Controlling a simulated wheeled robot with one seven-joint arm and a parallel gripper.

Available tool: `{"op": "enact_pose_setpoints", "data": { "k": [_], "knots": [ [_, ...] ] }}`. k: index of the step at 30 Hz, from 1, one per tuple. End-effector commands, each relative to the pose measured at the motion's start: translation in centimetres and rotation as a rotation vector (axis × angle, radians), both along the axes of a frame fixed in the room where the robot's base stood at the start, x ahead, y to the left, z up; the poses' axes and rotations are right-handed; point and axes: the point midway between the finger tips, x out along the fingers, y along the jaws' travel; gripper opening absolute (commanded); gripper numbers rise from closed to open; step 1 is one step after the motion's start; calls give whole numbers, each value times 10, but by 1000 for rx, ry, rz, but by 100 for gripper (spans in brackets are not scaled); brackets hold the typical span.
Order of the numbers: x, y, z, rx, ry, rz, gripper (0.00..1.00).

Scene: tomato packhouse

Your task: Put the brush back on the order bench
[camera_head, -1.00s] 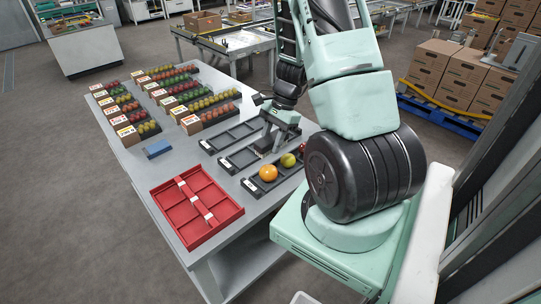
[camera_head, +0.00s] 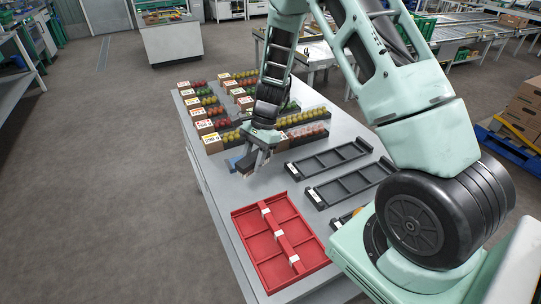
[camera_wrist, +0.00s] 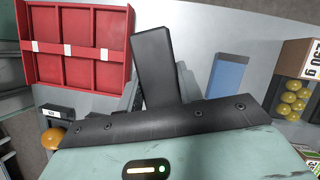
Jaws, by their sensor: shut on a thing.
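My gripper (camera_head: 252,166) is low over the order bench (camera_head: 240,196), beside a flat blue block (camera_head: 235,163) and beyond the red divided tray (camera_head: 250,221). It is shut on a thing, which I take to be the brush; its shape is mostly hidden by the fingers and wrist. In the wrist view a dark finger (camera_wrist: 154,62) points at the grey bench top. The blue block (camera_wrist: 228,75) lies to its right there, and the red tray (camera_wrist: 80,88) to its left. I cannot tell whether the held thing touches the bench.
Black divided trays (camera_head: 327,158) lie right of my gripper. Rows of small boxes with tomatoes (camera_head: 213,143) stand beyond it. An orange fruit (camera_wrist: 52,138) shows in the wrist view. Bare bench top lies between the blue block and the red tray.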

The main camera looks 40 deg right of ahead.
Motion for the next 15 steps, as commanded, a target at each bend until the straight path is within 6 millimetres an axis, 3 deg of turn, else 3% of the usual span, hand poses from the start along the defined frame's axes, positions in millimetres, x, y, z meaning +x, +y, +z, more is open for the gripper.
{"op": "enact_pose_setpoints", "data": {
  "k": [8, 15],
  "knots": [
    [0, 2, -12, 0, 1, 3, 18],
    [0, 2, -33, 1, 1, 3, 18]
  ]
}}
